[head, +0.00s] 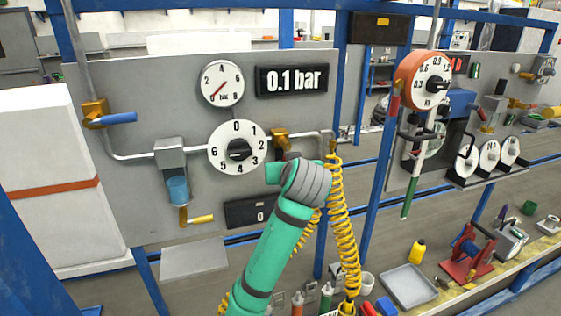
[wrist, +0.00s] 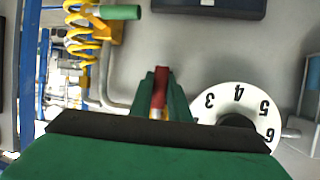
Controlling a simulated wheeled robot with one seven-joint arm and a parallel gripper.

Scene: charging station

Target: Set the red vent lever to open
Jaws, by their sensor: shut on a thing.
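In the wrist view, the red vent lever (wrist: 158,109) shows as a narrow red piece between the two green fingers of my gripper (wrist: 160,98). My gripper is shut on it. The lever's far end and its valve body are mostly hidden by the fingers. In the head view, my wrist and forearm cover the lever and the fingertips. A brass valve (head: 280,139) shows just above my wrist on the grey panel, right of the selector dial. Which way the lever points relative to its pipe cannot be told.
The white numbered dial (head: 222,160) sits close left of my wrist; it also shows in the wrist view (wrist: 210,101). Above are a round gauge (head: 222,83) and a display (head: 291,80) reading 0.1 bar. A yellow coiled hose (head: 344,230) hangs close right of my arm.

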